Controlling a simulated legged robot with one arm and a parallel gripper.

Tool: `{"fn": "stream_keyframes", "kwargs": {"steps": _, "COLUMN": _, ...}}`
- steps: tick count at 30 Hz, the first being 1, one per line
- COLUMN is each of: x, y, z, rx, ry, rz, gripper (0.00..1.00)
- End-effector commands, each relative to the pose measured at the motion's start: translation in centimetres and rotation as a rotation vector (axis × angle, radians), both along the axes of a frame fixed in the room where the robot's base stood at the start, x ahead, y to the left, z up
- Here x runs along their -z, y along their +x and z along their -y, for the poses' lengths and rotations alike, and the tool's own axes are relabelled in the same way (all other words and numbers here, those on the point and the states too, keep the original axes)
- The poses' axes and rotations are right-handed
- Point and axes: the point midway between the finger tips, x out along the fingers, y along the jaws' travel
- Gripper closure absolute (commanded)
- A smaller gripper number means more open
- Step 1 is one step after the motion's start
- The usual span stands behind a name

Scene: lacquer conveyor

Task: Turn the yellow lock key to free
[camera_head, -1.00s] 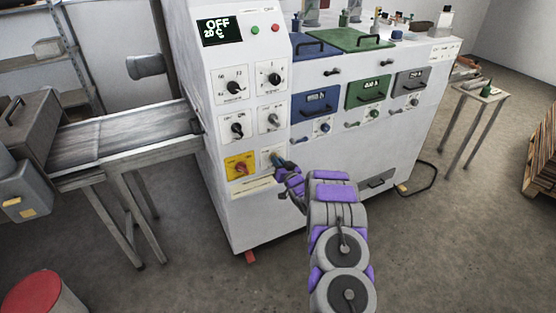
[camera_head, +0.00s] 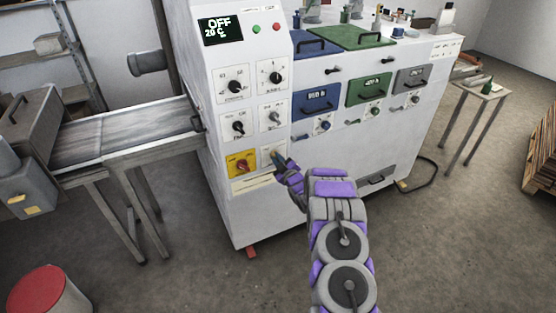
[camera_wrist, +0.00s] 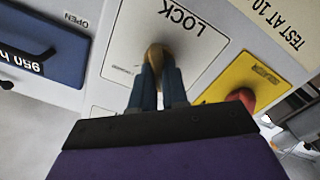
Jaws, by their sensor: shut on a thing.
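The yellow lock key (camera_wrist: 158,53) sits on a white plate marked LOCK (camera_wrist: 192,50) in the wrist view, which shows the plate upside down. My gripper (camera_wrist: 158,75) is shut on the key, its two blue-grey fingers on either side of the key's handle. In the head view, my gripper (camera_head: 279,160) is at the lower right plate of the machine's control panel, beside the yellow isolator plate. The key is hidden behind my gripper there. The key's exact angle is hard to tell.
A red isolator knob (camera_wrist: 240,96) on a yellow plate (camera_wrist: 262,76) is close beside the fingers. Blue (camera_head: 316,98), green (camera_head: 369,89) and grey drawers (camera_head: 410,80) with handles are to the right. The display (camera_head: 220,29) reads OFF, 20 C. A conveyor (camera_head: 150,130) stands left.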

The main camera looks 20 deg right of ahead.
Motion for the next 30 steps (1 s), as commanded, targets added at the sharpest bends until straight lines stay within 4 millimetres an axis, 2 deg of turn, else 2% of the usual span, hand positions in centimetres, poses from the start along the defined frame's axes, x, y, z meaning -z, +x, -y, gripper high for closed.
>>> {"fn": "stream_keyframes", "kwargs": {"steps": 12, "x": 0.52, "y": -0.11, "z": -0.11, "rx": 0.000, "ry": -0.272, "rz": 0.001, "gripper": 1.00}}
{"fn": "stream_keyframes", "kwargs": {"steps": 30, "x": 0.60, "y": -0.13, "z": -0.26, "rx": -0.002, "ry": -0.277, "rz": 0.000, "gripper": 1.00}}
